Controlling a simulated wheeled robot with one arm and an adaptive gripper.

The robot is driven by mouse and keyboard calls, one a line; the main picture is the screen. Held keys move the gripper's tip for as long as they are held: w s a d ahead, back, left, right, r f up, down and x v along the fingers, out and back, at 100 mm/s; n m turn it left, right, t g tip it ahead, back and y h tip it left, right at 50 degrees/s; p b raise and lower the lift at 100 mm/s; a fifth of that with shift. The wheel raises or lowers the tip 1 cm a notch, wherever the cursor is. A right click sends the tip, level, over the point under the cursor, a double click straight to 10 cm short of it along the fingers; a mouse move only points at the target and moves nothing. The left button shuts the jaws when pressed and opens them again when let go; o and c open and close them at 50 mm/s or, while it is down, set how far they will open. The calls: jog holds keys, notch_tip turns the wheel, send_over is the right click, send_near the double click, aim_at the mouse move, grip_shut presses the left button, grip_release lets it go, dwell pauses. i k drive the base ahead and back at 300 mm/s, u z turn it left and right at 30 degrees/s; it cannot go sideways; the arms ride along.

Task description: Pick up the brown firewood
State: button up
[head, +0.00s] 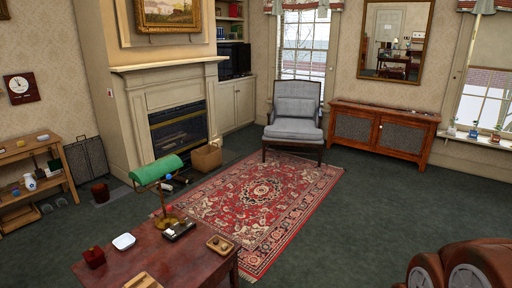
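I cannot clearly make out a piece of firewood. A short dark reddish-brown upright piece (100,192) stands on the floor at the left, in front of the dark folding screen; it may be a log or a small bucket. Several small dark pieces (168,186) lie on the floor by the hearth, partly behind the green lamp, too small to identify. My gripper is not in view.
A wooden desk (180,260) with a green lamp (156,169) stands in front. A cardboard box (206,157) sits by the fireplace (180,130). A grey armchair (294,118) stands behind the red rug (262,200). A brown leather seat (480,262) is at lower right. Floor right of the rug is clear.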

aim_at(184, 180)
jog(key=i, duration=2)
jog(key=u, duration=0.4)
jog(key=i, duration=2.1)
jog(key=u, duration=0.85)
jog(key=i, duration=1.2)
jog(key=u, duration=0.2)
jog(key=k, duration=0.65)
jog(key=z, duration=0.35)
jog(key=i, duration=1.25)
jog(key=u, duration=0.6)
jog(key=i, duration=0.9)
jog(key=u, duration=1.2)
jog(key=i, duration=0.3)
jog(key=u, duration=0.2)
